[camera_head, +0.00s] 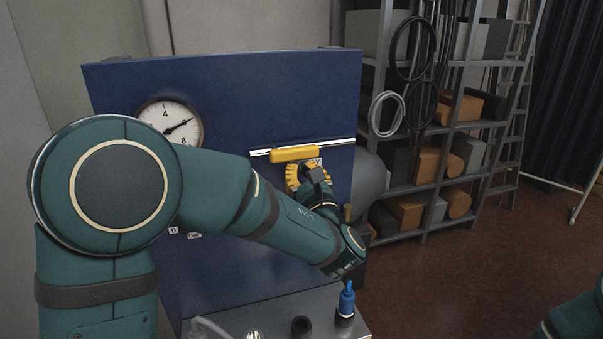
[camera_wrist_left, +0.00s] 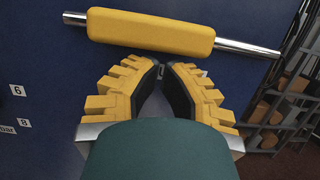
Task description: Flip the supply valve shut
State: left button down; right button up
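A yellow, bar-shaped handle (camera_head: 295,154) lies level along a silver pipe on the front of a blue cabinet. In the left wrist view the handle (camera_wrist_left: 150,30) crosses the top, just beyond my fingertips. My left gripper (camera_head: 306,170) has ribbed yellow fingers and is just below the handle. In the left wrist view a narrow gap shows between the fingertips (camera_wrist_left: 163,68), and I see nothing held there. Whether the fingers touch the handle I cannot tell. My right gripper is outside the view; only part of that arm shows at lower right.
A round gauge (camera_head: 169,124) sits on the blue cabinet (camera_head: 230,85), left of the handle and partly behind my left arm. A blue-capped item (camera_head: 346,299) stands on a grey ledge (camera_head: 290,306) below. Loaded shelving (camera_head: 460,125) stands to the right. Floor at right is open.

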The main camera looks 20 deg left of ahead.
pick_arm(q)
jog(key=shift+d+r+n+b, duration=0.1)
jog(key=shift+n+b, duration=0.25)
jog(key=shift+n, duration=0.05)
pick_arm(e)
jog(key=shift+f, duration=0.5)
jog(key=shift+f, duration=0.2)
